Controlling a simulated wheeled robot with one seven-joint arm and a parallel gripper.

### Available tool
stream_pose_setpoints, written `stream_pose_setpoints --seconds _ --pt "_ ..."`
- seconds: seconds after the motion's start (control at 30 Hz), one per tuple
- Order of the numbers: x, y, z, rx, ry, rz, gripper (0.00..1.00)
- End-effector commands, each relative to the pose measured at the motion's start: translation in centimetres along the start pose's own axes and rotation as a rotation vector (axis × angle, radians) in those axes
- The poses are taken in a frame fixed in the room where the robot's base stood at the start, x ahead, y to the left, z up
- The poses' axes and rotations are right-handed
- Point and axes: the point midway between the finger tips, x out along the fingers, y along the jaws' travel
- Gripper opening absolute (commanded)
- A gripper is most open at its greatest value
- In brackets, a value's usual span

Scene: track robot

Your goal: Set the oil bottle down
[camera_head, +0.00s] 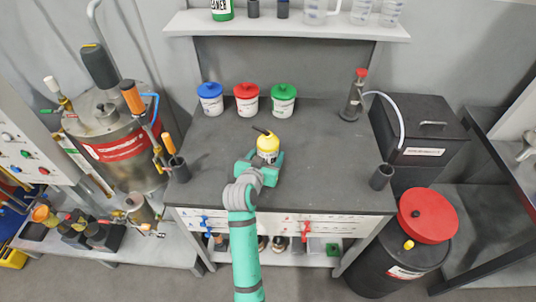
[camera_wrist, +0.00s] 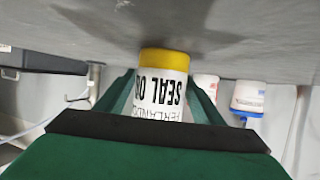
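The oil bottle (camera_head: 267,149) is yellow with a white label and a dark spout, and stands upright at the middle of the grey workbench (camera_head: 325,165). My green gripper (camera_head: 261,165) reaches in from the front with a finger on each side of it. In the wrist view, which is upside down, the bottle (camera_wrist: 160,90) lies between the fingers (camera_wrist: 160,105), which appear to press on its sides. Its yellow base is at the bench surface (camera_wrist: 230,30); I cannot tell whether it touches or hovers just above.
Blue (camera_head: 210,99), red (camera_head: 247,99) and green (camera_head: 283,100) lidded tubs stand behind the bottle. A red-capped flask (camera_head: 353,100) is at the back right. Dark cups stand at the left (camera_head: 179,169) and right (camera_head: 381,177) front corners. The bench right of the bottle is clear.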

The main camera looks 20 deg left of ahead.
Motion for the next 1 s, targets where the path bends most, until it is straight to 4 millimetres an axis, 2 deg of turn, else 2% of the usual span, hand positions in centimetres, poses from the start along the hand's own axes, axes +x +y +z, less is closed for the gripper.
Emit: stream_pose_setpoints --seconds 0.37,0.47,1.0 --pt "0.0 0.3 -0.3 0.003 0.001 0.004 0.73" --pt "-0.7 0.3 -0.3 0.002 0.001 0.004 0.73" --pt "-10.4 0.0 -0.3 0.001 0.001 -0.002 0.73"
